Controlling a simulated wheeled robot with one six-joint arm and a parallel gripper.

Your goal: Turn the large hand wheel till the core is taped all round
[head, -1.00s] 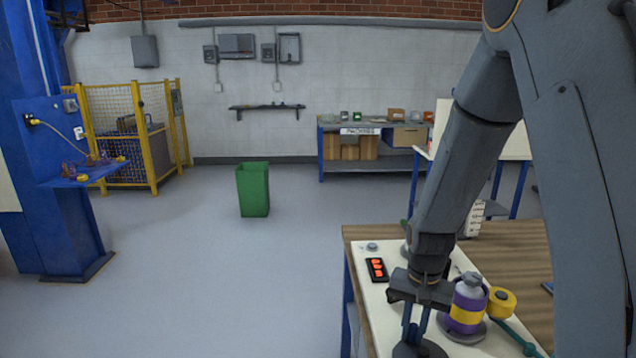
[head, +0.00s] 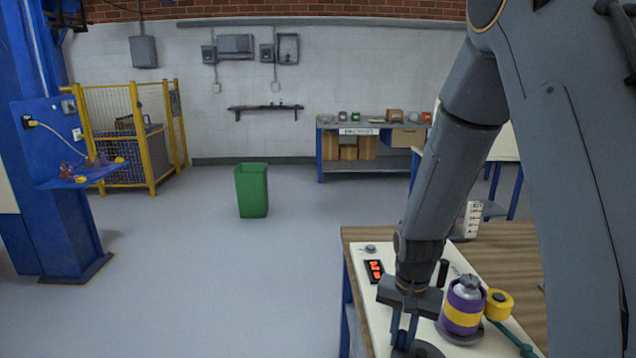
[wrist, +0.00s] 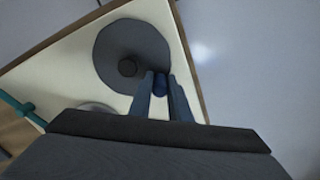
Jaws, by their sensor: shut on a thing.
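The large hand wheel (wrist: 112,62) is a dark grey disc with a hub, lying flat on the cream board; in the head view its top (head: 425,350) shows at the bottom edge. My gripper (head: 403,338) points down at it.
A counter with red digits (head: 374,271) and a small grey knob (head: 370,249) are on the cream board (head: 362,297). A white marked block (head: 472,219) stands behind on the wooden table (head: 505,250). A green bin (head: 252,190) stands on open floor.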

